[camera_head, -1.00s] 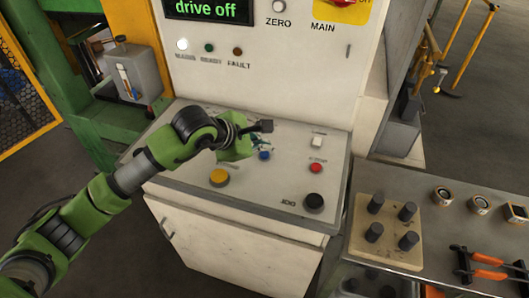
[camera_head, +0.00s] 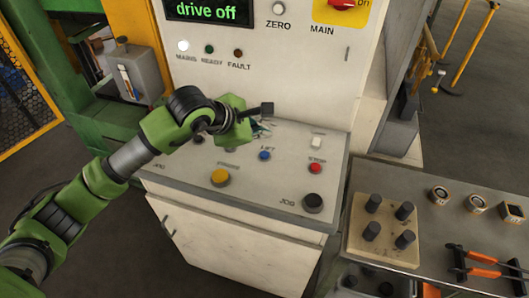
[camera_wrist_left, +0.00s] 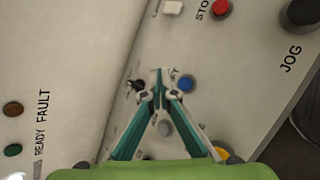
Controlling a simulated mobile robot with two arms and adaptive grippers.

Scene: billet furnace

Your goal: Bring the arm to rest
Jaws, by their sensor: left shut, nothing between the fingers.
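My left arm (camera_head: 125,160) is green and reaches in from the left over the control console (camera_head: 265,190). My left gripper (camera_head: 262,130) hangs above the back part of the sloped panel, mostly hidden behind the wrist in the head view. In the left wrist view its teal fingers (camera_wrist_left: 157,75) meet at the tips, shut and empty. The tips appear in front of the panel near the blue LIFT button (camera_wrist_left: 186,83) and a small black switch (camera_wrist_left: 135,86). I cannot tell exactly how far above the panel they are. My right gripper is not in view.
The panel carries a yellow button (camera_head: 220,177), a red STOP button (camera_head: 315,168) and a black JOG button (camera_head: 313,202). The upright cabinet face (camera_head: 300,75) stands close behind the gripper. A bench (camera_head: 440,225) with pegs, rings and orange-handled tools is at the right.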

